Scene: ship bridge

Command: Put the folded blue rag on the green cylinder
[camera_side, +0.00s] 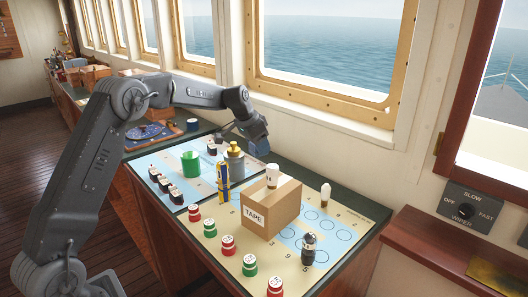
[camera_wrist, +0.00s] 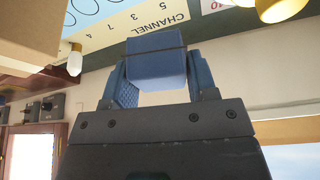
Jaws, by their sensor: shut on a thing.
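My gripper (camera_side: 252,134) is shut on the folded blue rag (camera_side: 259,147) and holds it up near the window side of the chart table. In the wrist view, the rag (camera_wrist: 157,60) is a blue block with a dark band, gripped between the two fingers of my gripper (camera_wrist: 158,80). The green cylinder (camera_side: 191,164) stands upright on the chart, to the left of and lower in the picture than the rag. The green cylinder does not show in the wrist view.
Between rag and cylinder stands a grey pot with a brass top (camera_side: 234,160). A blue-and-yellow upright item (camera_side: 223,183) is close by. A cardboard TAPE box (camera_side: 268,211) bears a white cup (camera_side: 272,175). Dark-and-white pieces (camera_side: 164,184), red and green pieces and a white bulb (camera_side: 325,192) stand around.

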